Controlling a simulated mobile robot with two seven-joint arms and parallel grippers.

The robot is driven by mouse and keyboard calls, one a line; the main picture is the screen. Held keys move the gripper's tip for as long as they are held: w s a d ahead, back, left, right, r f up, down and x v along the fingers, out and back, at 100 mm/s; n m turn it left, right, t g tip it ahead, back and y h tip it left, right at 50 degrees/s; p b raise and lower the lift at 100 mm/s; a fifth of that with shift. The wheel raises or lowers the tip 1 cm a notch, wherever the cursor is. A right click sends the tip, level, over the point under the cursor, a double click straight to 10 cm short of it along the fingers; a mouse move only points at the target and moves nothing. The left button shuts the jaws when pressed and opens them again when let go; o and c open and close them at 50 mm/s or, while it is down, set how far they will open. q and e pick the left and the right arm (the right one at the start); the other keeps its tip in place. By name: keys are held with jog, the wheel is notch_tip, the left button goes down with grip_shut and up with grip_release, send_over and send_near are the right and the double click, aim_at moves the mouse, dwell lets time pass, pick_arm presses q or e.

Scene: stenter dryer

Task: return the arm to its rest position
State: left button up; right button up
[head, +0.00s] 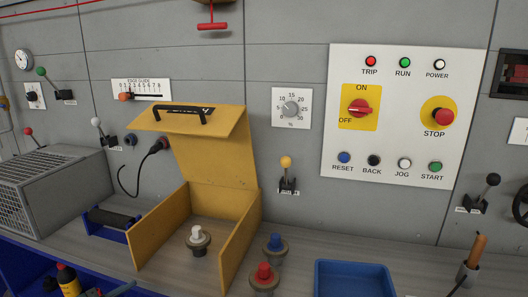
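Neither of my grippers and no part of my arms shows in the head view. The control panel (393,193) on the grey wall is unobstructed, with its red ON/OFF rotary switch (360,107) on a yellow plate and its red STOP button (444,117). The yellow box (240,235) stands on the bench with its lid (205,150) raised. A white-topped knob piece (198,240) stands inside the box. Nothing of mine touches any of these.
Blue-topped (274,248) and red-topped (264,279) pieces stand right of the box, near a blue tray (352,280). A grey vented housing (55,185) is at left. Levers (287,175) stick out from the wall. A wooden-handled tool (474,255) stands at right.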

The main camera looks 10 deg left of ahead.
pick_arm(q)
jog(key=s+d+f+n+g+y+p, duration=0.1)
jog(key=s+d+f+n, duration=0.2)
jog(key=s+d, duration=0.2)
jog(key=s+d+f+n+g+y+p, duration=0.1)
jog(key=s+d, duration=0.4)
jog(key=d, duration=0.6)
jog(key=s+d+f+n+g+y+p, duration=0.1)
jog(key=s+d+f+n, duration=0.3)
jog(key=d, duration=0.5)
jog(key=shift+s+f+n+g+y, duration=0.4)
jog(key=shift+f+n+g, duration=0.35)
jog(key=shift+n+g, duration=0.15)
pick_arm(e)
jog(key=shift+s+d+r+h, duration=0.15)
jog(key=shift+s+d+h, duration=0.25)
jog(key=shift+d, duration=0.1)
pick_arm(q)
jog(key=shift+d, duration=0.1)
pick_arm(e)
jog(key=shift+w+a+r, duration=0.1)
jog(key=shift+w+r, duration=0.05)
jog(key=shift+r, duration=0.1)
jog(key=shift+s+f+g, duration=0.1)
jog(key=shift+s+g, duration=0.1)
jog(key=shift+g, duration=0.1)
